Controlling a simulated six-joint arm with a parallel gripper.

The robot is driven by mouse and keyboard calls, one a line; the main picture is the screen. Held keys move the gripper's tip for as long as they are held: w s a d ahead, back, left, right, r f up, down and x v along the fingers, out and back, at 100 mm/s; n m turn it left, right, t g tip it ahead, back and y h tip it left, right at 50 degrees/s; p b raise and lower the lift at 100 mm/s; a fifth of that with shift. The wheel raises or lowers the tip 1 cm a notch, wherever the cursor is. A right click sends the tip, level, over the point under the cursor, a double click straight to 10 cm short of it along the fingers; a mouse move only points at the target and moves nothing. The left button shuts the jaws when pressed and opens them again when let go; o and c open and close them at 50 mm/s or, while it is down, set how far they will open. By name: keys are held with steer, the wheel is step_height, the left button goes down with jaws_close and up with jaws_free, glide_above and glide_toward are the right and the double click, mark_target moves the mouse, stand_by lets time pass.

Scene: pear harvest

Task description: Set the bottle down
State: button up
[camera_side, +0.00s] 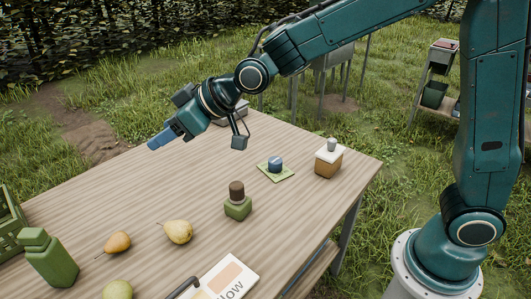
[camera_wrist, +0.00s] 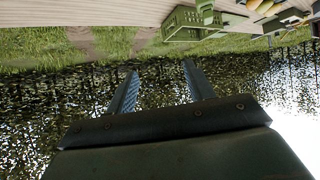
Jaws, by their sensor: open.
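A green bottle (camera_side: 50,262) with a green cap stands upright on the wooden table at the lower left, beside the green crate. A green shape that looks like it shows at the top of the wrist view (camera_wrist: 205,8). A smaller green jar with a brown cap (camera_side: 238,203) stands near the middle of the table. My gripper (camera_side: 160,139) is raised above the far left part of the table, pointing left. Its two fingers (camera_wrist: 160,68) are apart with nothing between them, and clear of the bottle.
The table (camera_side: 150,195) holds pears (camera_side: 178,232) (camera_side: 117,242), a printed card (camera_side: 228,280), a small blue item (camera_side: 275,163) on a green mat and a wooden box with a white top (camera_side: 328,160). A slatted green crate (camera_side: 8,225) edges the left. The table's middle left is clear.

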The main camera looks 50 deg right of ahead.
steer(key=w+a+f+n+y, duration=0.15)
steer(key=w+a+f, duration=0.3)
steer(key=a, duration=0.45)
steer(key=t+y, duration=0.1)
steer(key=y, duration=0.2)
glide_toward(38, 232)
steer(key=v, duration=0.3)
steer(key=shift+r+n, duration=0.1)
steer(key=shift+n, duration=0.35)
steer(key=shift+a, duration=0.15)
steer(key=shift+x, duration=4.15)
steer(key=shift+w, duration=0.15)
steer(key=shift+x, duration=2.45)
